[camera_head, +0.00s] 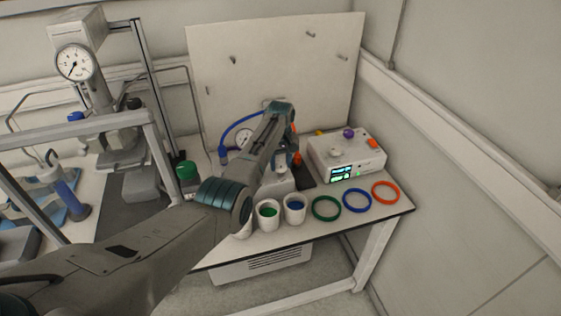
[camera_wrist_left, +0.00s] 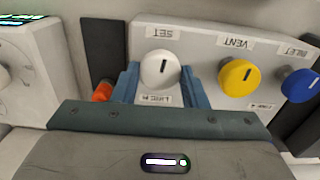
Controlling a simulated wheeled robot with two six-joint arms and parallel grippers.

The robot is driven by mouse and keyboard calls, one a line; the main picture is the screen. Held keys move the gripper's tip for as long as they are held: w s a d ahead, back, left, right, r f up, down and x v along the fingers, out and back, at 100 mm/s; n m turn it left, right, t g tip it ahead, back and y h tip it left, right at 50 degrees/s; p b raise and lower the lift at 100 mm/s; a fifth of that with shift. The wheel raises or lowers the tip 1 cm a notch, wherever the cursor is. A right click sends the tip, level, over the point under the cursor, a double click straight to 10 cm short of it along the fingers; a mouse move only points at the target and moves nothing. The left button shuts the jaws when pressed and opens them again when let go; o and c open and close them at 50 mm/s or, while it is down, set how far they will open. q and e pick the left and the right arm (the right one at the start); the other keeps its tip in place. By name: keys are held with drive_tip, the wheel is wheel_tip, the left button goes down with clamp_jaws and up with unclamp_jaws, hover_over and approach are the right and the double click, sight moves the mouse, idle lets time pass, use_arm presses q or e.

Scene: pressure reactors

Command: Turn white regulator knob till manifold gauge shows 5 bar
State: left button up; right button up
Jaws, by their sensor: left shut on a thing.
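The white regulator knob (camera_wrist_left: 160,68) sits on a pale panel (camera_wrist_left: 205,45) under an upside-down SET label, with a dark pointer line on its face. My left gripper (camera_wrist_left: 160,88) is shut on this knob, one blue-grey finger on each side. In the head view my left gripper (camera_head: 287,158) is at the panel behind the cups, and my arm hides the knob there. A small round gauge (camera_head: 243,137) shows just left of my arm; its needle is too small to read. My right gripper is not in view.
A yellow VENT knob (camera_wrist_left: 239,78) and a blue INLET knob (camera_wrist_left: 299,85) are right of the white knob. A white box (camera_head: 345,157) with green displays stands at right. Cups (camera_head: 268,216) and coloured rings (camera_head: 357,201) line the front edge. A larger gauge (camera_head: 76,63) is far left.

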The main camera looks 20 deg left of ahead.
use_arm(q)
drive_tip(key=m+p, duration=0.1)
drive_tip(key=m, duration=0.4)
drive_tip(key=shift+d+r+p, duration=0.1)
drive_tip(key=shift+p, duration=0.25)
drive_tip(key=m+p, duration=0.1)
drive_tip(key=m, duration=0.4)
drive_tip(key=shift+m, duration=0.4)
drive_tip(key=m, duration=0.3)
drive_tip(key=shift+m+p, duration=0.3)
drive_tip(key=shift+p, duration=0.05)
drive_tip(key=m, duration=0.3)
drive_tip(key=shift+m, duration=0.3)
drive_tip(key=shift+m+p, duration=0.45)
drive_tip(key=shift+m, duration=1.55)
drive_tip(key=o, duration=1)
drive_tip(key=shift+c, duration=0.2)
